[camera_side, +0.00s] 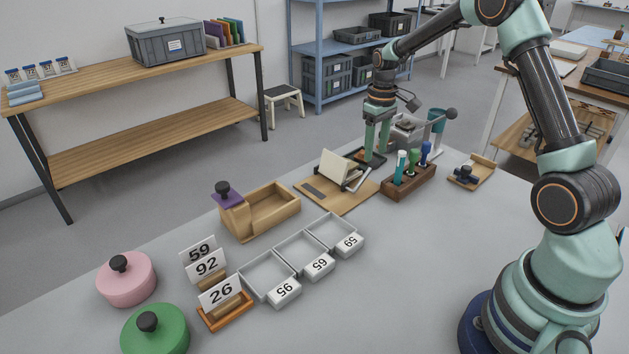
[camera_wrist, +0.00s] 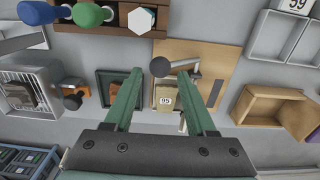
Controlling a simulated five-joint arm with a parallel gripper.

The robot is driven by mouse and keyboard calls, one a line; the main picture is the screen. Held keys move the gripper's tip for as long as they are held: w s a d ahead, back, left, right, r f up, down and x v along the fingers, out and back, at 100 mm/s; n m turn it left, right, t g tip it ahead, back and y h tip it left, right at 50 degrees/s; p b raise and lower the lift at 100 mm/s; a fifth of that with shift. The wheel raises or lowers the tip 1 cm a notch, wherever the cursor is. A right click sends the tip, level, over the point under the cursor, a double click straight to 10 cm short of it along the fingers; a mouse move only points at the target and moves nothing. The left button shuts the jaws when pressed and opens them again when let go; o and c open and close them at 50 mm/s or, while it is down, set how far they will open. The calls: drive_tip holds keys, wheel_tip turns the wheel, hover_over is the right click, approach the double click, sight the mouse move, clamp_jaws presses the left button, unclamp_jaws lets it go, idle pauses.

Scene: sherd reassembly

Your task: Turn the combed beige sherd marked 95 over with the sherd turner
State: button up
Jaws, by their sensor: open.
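The sherd turner (camera_side: 318,191) is a wooden board with a pale hinged part tilted up on it. In the wrist view the turner's board (camera_wrist: 203,57) carries a metal arm with a dark round knob (camera_wrist: 160,67). The beige sherd marked 95 (camera_wrist: 166,101) shows there below the knob, label facing the camera; its combing is too small to see. I cannot make the sherd out in the side view. My gripper (camera_side: 374,156) points down at the turner's far right side, open and empty. In the wrist view its fingers (camera_wrist: 177,76) stand either side of the knob, apart from it.
A dark tray (camera_wrist: 104,73) with a brown piece lies beside the turner. A wooden rack of coloured-handled tools (camera_side: 410,183) stands right of it, an open wooden box (camera_side: 275,212) left. Numbered grey trays (camera_side: 268,279) are nearer.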

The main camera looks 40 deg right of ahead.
sight(370, 169)
drive_tip(key=shift+s+a+f, duration=0.1)
drive_tip(key=shift+f, duration=2.4)
drive_tip(key=shift+a+r, duration=0.85)
drive_tip(key=shift+r, duration=0.05)
drive_tip(key=shift+a+r, duration=0.3)
drive_tip(key=shift+a, duration=0.2)
drive_tip(key=shift+a+r, duration=0.3)
drive_tip(key=shift+a, duration=0.2)
drive_tip(key=shift+a+r, duration=0.2)
drive_tip(key=shift+a, duration=0.45)
drive_tip(key=shift+a+r, duration=0.15)
drive_tip(key=shift+a, duration=0.5)
drive_tip(key=shift+a+f, duration=0.2)
drive_tip(key=shift+a, duration=0.9)
drive_tip(key=shift+a+f, duration=0.15)
drive_tip(key=shift+a, duration=0.95)
drive_tip(key=shift+a+f, duration=0.45)
drive_tip(key=shift+a, duration=0.3)
drive_tip(key=shift+a+f, duration=0.6)
drive_tip(key=shift+a, duration=0.1)
drive_tip(key=shift+a+f, duration=0.9)
drive_tip(key=shift+f, duration=0.3)
drive_tip(key=shift+r, duration=1.35)
drive_tip(key=shift+d+r, duration=0.15)
drive_tip(key=shift+r, duration=1.35)
